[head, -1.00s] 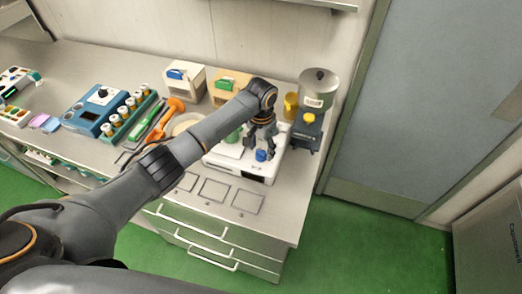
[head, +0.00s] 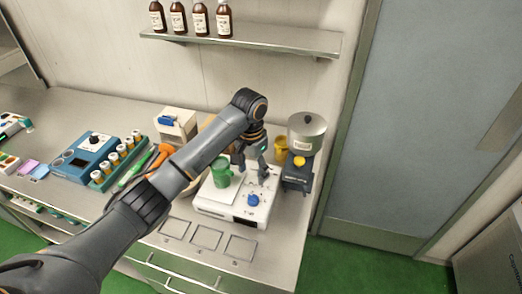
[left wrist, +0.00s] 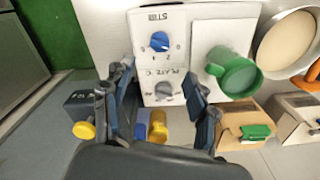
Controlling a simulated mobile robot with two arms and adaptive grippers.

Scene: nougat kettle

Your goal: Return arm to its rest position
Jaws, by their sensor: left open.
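My left arm reaches in from the left across the bench in the head view. Its left gripper (head: 252,170) is open and empty, above the white hot-plate stirrer (head: 232,211). In the left wrist view the open fingers (left wrist: 155,86) stand apart, with the stirrer's panel (left wrist: 175,22) beyond them. The panel has a blue STIR knob (left wrist: 160,41) and a grey PLATE knob (left wrist: 164,90). The blue knob also shows in the head view (head: 253,200), clear of the fingers. A green mug (head: 221,176) sits on the plate. My right gripper is not in view.
A grey-lidded machine with a yellow knob (head: 299,161) stands right of the stirrer, beside a yellow cup (head: 281,149). A vial rack (head: 118,164) and blue device (head: 84,160) are at left. A shelf with brown bottles (head: 240,40) hangs above. Outlined squares (head: 207,238) mark the front.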

